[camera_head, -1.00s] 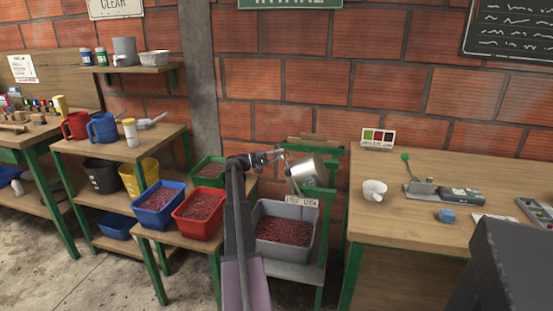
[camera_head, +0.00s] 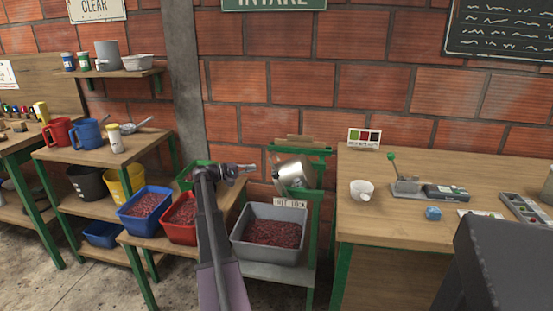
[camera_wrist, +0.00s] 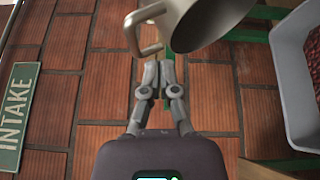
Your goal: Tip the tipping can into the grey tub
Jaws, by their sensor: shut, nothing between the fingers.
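The metal tipping can (camera_head: 295,177) hangs tilted in the green stand, above the grey tub (camera_head: 238,246). The tub holds dark red cherries and sits on a low shelf. In the wrist view the can (camera_wrist: 205,22) shows its dark mouth edge, and its handle loop (camera_wrist: 140,30) is just ahead of my fingers. The grey tub (camera_wrist: 283,85) stands at the right there. My gripper (camera_head: 250,168) is left of the can, apart from it in the head view. In the wrist view my gripper (camera_wrist: 158,65) has its fingertips together with nothing between them.
A red tub (camera_head: 180,222), a blue tub (camera_head: 145,205) and a green tub (camera_head: 188,176) stand left of my arm. The workbench (camera_head: 385,225) at the right holds a white cup (camera_head: 362,190) and a lever device (camera_head: 403,184). A brick wall rises behind.

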